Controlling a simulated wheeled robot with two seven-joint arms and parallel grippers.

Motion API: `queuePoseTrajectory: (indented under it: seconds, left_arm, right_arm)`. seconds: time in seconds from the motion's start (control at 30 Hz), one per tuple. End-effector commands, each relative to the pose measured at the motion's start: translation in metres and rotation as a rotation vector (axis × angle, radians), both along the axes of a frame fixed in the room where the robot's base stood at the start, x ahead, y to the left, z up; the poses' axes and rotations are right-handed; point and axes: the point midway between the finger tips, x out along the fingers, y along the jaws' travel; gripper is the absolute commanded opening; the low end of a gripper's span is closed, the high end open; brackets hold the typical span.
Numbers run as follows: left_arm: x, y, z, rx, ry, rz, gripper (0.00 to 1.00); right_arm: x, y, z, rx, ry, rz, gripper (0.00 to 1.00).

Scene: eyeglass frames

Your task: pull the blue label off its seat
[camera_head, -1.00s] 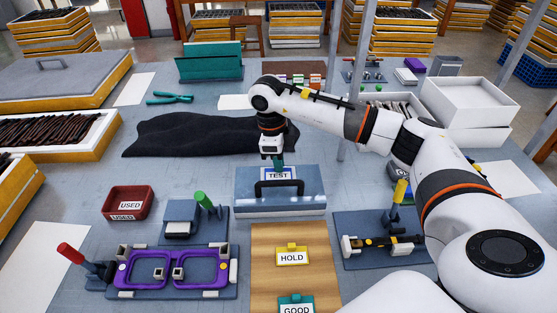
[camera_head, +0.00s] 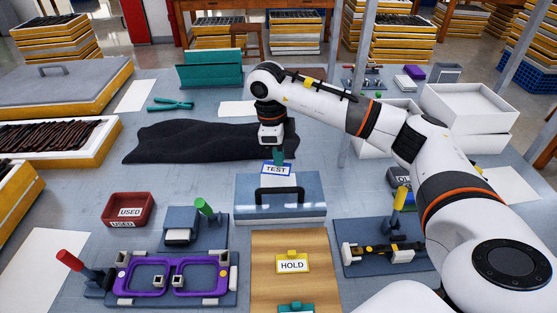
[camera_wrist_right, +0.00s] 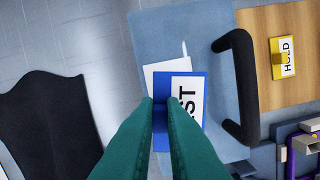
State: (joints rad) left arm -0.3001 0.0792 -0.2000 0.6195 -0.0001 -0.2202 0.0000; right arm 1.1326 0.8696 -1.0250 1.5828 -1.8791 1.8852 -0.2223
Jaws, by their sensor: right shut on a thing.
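The blue label (camera_head: 277,169) has a white panel reading TEST. It is at the back edge of the blue-grey box with a black handle (camera_head: 280,206), apparently raised off the top. My right gripper (camera_head: 278,158) is shut on the label from above, with teal fingers. In the right wrist view the label (camera_wrist_right: 187,112) lies between the fingertips (camera_wrist_right: 160,103). A pale patch (camera_wrist_right: 153,70), possibly the seat, shows partly behind it on the box top. The label hides part of this patch. My left gripper is not in view.
A wooden board with a yellow HOLD tag (camera_head: 292,263) lies in front of the box. A dark cloth (camera_head: 180,137) lies behind left. A red USED tray (camera_head: 129,209) and purple eyeglass frames (camera_head: 177,278) are at left. A green-handled fixture (camera_head: 181,232) stands left of the box.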

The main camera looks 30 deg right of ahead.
Motion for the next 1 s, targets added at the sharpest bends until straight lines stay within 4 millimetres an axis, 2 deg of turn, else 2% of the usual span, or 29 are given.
queuePoseTrajectory:
  seconds: [0.47, 1.0]
  left_arm:
    - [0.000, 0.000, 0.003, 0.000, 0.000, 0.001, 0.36]
    - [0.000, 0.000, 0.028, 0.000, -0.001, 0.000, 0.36]
  right_arm:
    - [0.000, 0.000, 0.008, 0.000, 0.000, 0.000, 0.00]
    - [0.000, 0.000, 0.040, 0.000, 0.000, 0.000, 0.00]
